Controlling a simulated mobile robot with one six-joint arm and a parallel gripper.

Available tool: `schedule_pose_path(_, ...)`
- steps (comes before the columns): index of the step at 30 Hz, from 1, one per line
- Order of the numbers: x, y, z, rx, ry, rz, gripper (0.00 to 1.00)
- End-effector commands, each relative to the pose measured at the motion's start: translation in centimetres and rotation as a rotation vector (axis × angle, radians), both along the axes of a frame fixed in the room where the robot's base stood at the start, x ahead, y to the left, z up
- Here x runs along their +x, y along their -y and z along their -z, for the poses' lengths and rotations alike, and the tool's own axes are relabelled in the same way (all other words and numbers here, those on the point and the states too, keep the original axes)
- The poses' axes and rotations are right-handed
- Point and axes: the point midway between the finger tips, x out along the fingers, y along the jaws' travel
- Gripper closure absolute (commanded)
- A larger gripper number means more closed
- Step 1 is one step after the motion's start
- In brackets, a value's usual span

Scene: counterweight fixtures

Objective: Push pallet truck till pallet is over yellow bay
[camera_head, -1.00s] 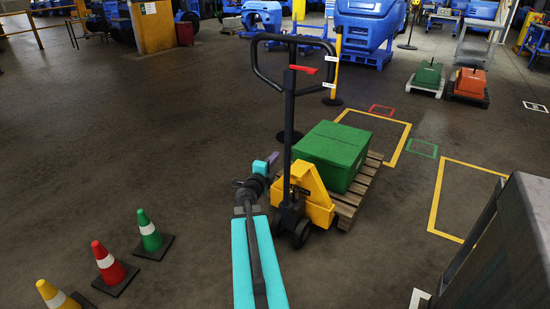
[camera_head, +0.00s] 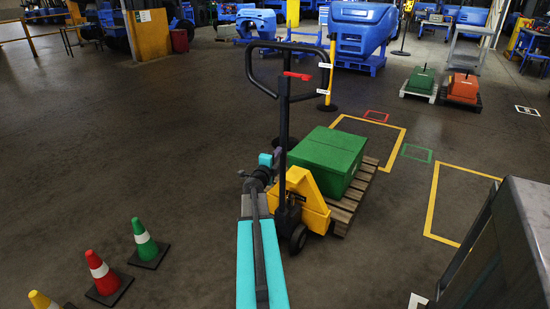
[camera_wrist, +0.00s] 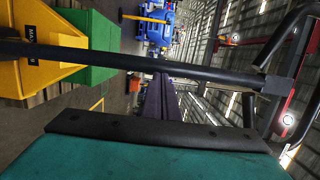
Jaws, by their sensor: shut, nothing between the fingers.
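The pallet truck (camera_head: 304,197) is yellow with a tall black handle pole and a looped handle. Its forks are under a wooden pallet (camera_head: 345,209) carrying a green box (camera_head: 328,158). The yellow bay (camera_head: 396,149) is a floor outline just beyond the pallet. The pallet's far end and the box hide part of its near side. My gripper (camera_head: 272,159) is shut and empty, close to the left of the pole; contact is unclear. In the wrist view, its purple fingers (camera_wrist: 160,101) show near the pole (camera_wrist: 110,58), with the truck body (camera_wrist: 32,62) at left.
Green (camera_head: 146,243), red (camera_head: 102,273) and yellow (camera_head: 40,299) cones stand at lower left. A second yellow outline (camera_head: 432,197) is at right, beside a dark metal cabinet (camera_head: 510,240). A post with a yellow top (camera_head: 331,75) stands behind the truck. Left floor is open.

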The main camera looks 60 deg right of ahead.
Motion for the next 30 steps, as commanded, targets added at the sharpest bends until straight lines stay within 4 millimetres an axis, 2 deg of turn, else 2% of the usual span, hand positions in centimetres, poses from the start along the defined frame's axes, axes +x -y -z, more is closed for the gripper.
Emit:
schedule_pose_path(6, 0.4, 2.1, 0.0, -0.001, 0.0, 0.001, 1.0)
schedule_pose_path(12, 0.4, 3.2, 0.0, 0.0, 0.0, 0.0, 1.0)
schedule_pose_path(30, 0.6, 3.5, 0.0, 0.0, 0.0, -0.002, 1.0)
